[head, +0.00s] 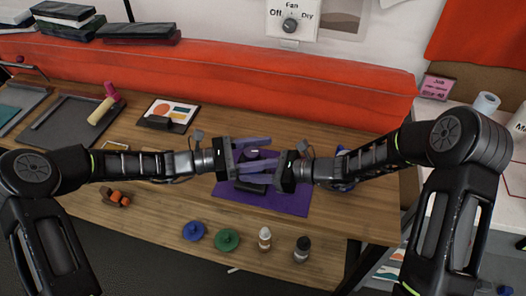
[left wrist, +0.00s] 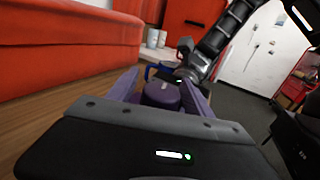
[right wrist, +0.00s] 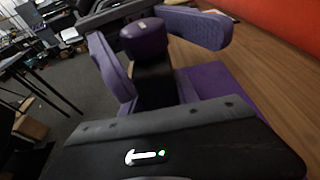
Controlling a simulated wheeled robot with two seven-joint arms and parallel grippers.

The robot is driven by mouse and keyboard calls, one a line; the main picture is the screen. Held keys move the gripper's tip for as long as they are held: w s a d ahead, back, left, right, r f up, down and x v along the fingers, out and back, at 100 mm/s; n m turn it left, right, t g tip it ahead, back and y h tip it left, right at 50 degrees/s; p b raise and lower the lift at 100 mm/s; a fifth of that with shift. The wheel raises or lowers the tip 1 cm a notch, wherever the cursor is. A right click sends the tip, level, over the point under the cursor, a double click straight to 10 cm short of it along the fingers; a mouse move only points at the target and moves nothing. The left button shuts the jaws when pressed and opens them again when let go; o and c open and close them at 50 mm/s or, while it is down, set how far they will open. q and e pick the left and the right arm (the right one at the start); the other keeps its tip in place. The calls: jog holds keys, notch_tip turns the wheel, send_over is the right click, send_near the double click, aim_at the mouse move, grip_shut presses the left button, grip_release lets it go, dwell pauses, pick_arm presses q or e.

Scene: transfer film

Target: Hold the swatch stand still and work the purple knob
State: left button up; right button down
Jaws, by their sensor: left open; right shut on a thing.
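The purple knob (head: 252,154) sits on top of the dark swatch stand (head: 256,187), which stands on a purple mat (head: 292,202). The knob also shows in the left wrist view (left wrist: 162,94) and the right wrist view (right wrist: 143,37). My left gripper (head: 262,163) is open, its purple fingers on either side of the knob with gaps visible. My right gripper (head: 247,171) comes from the right and is shut on the dark stand (right wrist: 153,82), below the knob. The overlapping fingers partly hide the stand and knob in the head view.
Blue (head: 193,231) and green (head: 227,240) discs and two small bottles (head: 265,238) (head: 302,249) stand near the table's front edge. An orange object (head: 116,198) lies at left. A long red padded block (head: 200,76) runs along the back.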

pick_arm(q)
grip_shut()
dwell(0.5)
jog(key=shift+g, duration=0.4)
jog(key=shift+s+m+g, duration=0.15)
jog(key=shift+m+g, duration=0.75)
jog(key=shift+g, duration=0.2)
jog(key=shift+s+m+g, duration=0.25)
jog(key=shift+m+g, duration=0.45)
jog(key=shift+g, duration=0.4)
grip_release()
